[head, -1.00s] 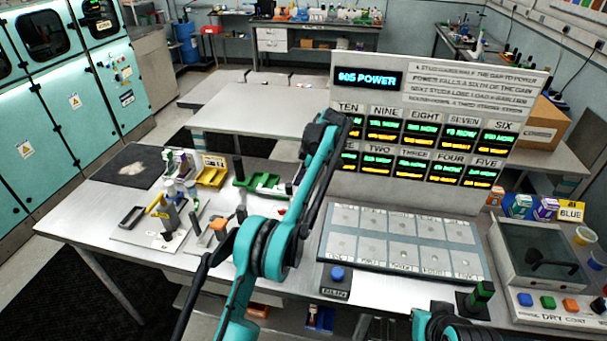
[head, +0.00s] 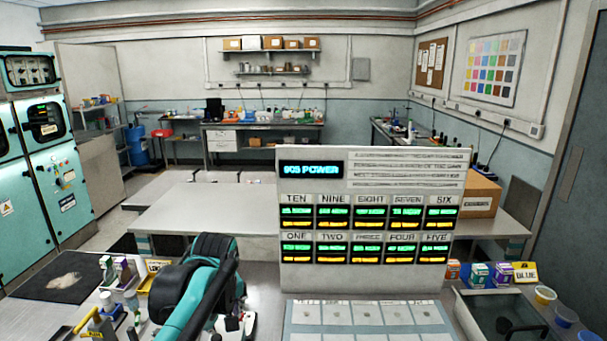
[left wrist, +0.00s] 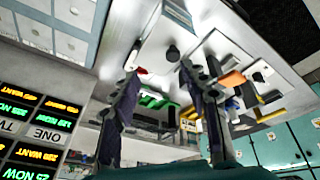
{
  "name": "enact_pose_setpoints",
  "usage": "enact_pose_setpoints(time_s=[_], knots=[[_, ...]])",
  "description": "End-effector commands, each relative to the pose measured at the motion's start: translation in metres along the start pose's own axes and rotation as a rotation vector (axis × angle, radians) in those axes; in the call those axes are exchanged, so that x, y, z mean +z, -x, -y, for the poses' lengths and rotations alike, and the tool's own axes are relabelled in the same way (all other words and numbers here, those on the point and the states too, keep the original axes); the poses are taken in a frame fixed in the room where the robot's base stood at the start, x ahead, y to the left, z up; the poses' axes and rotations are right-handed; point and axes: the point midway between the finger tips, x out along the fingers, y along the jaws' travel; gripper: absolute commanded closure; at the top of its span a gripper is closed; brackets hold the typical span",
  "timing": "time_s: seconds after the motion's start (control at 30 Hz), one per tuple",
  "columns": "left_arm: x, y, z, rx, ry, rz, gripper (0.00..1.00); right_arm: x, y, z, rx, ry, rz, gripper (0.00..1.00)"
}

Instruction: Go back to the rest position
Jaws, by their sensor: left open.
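My left arm rises from the bottom of the head view, left of the display board; its gripper cannot be made out there. In the left wrist view, which is turned far over, my left gripper (left wrist: 160,62) has its two dark fingers spread apart with nothing held between them. A green tray (left wrist: 155,101) shows beyond the fingers, apart from them. My right gripper is not in view.
The display board (head: 372,275) stands on the bench, right of my left arm. A pad panel (head: 365,315) lies before it. Space above the bench is clear.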

Motion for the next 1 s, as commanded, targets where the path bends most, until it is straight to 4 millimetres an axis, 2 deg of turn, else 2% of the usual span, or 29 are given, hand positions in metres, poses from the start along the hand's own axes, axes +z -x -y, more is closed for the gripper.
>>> enact_pose_setpoints(time_s=[0.03, 0.17, 0.3, 0.5, 0.67, 1.0], knots=[[0.018, -0.001, 0.017, 0.028, -0.059, -0.012, 0.55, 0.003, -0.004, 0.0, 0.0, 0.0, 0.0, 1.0], [0.059, -0.006, 0.051, 0.098, -0.231, -0.058, 0.55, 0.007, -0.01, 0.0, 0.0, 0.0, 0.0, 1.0], [0.105, -0.022, 0.087, 0.159, -0.408, -0.123, 0.55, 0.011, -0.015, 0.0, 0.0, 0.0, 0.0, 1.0], [0.154, -0.05, 0.12, 0.21, -0.597, -0.211, 0.55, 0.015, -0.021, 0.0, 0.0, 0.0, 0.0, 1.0], [0.17, -0.062, 0.13, 0.223, -0.664, -0.246, 0.55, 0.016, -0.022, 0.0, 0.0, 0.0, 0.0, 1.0], [0.171, -0.063, 0.131, 0.224, -0.67, -0.25, 0.55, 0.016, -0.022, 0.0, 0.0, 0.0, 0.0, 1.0]])
